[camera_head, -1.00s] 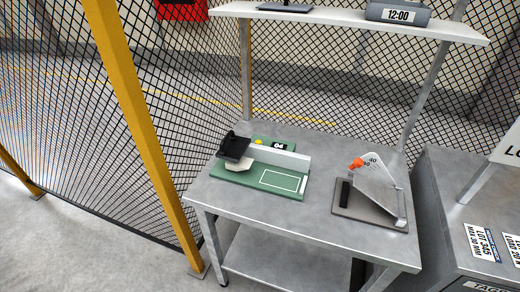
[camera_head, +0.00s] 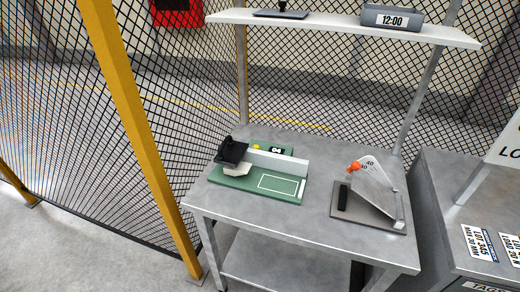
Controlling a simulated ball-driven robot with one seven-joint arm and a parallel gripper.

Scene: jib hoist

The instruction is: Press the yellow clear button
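The yellow clear button (camera_head: 256,147) is a small yellow spot at the back of a green-based device (camera_head: 230,184) on the left of the metal table. It sits between a black block (camera_head: 232,151) and a small dark display (camera_head: 277,151) that seems to read 04. A pale bar (camera_head: 280,162) runs in front of the display, and a white outlined rectangle marks the green base. My gripper is not in view.
The metal table (camera_head: 320,228) also holds a grey stand with an orange-tipped angled plate (camera_head: 375,188). A shelf (camera_head: 350,29) with a 12:00 clock (camera_head: 392,18) is above. A yellow post (camera_head: 130,115) and mesh fence stand left. A grey cabinet (camera_head: 440,205) is right.

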